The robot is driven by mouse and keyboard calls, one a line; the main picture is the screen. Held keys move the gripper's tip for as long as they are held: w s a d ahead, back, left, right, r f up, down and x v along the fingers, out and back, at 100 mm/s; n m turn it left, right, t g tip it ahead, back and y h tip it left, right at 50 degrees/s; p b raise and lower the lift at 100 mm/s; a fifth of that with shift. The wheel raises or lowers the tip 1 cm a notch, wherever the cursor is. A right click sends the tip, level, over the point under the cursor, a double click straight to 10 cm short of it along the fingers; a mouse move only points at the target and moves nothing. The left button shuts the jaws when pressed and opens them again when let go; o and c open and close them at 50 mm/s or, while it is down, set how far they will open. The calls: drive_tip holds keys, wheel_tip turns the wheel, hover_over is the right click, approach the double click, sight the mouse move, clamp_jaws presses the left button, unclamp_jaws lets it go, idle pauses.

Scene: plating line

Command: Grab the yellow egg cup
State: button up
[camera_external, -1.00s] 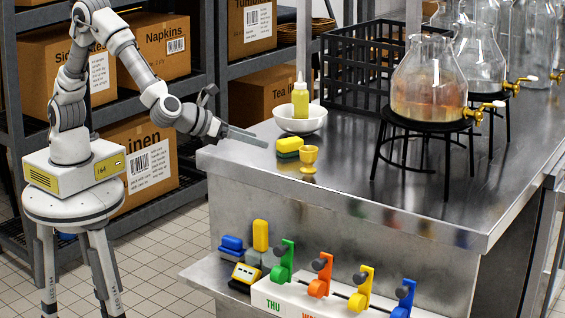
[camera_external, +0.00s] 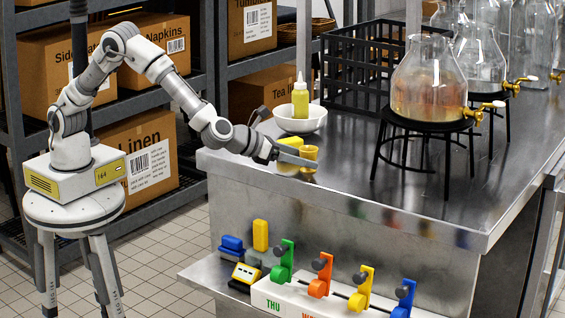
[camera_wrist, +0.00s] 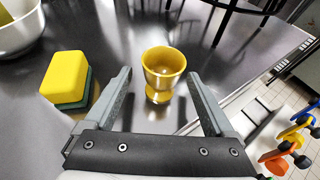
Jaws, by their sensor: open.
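The yellow egg cup (camera_external: 309,154) stands upright on the steel counter near its left front edge. In the wrist view the egg cup (camera_wrist: 163,72) shows its open, empty bowl and short foot. My gripper (camera_wrist: 160,92) is open, with one finger to each side of the egg cup's lower part in the picture. The cup is a little ahead of the fingertips or just between them; I cannot tell which. In the external view my gripper (camera_external: 297,160) is low over the counter beside the cup and hides part of its base.
A yellow and green sponge (camera_wrist: 66,80) lies left of the cup. Glass dispensers (camera_external: 428,85) on black stands are to the right. A black crate (camera_external: 350,70) stands behind. Counter right of the cup is clear.

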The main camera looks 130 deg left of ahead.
sight(319, 169)
drive_tip(key=x, duration=0.5)
drive_tip(key=shift+w+r, duration=0.1)
drive_tip(key=shift+r, duration=0.15)
clamp_jaws()
drive_tip(key=shift+r, duration=0.1)
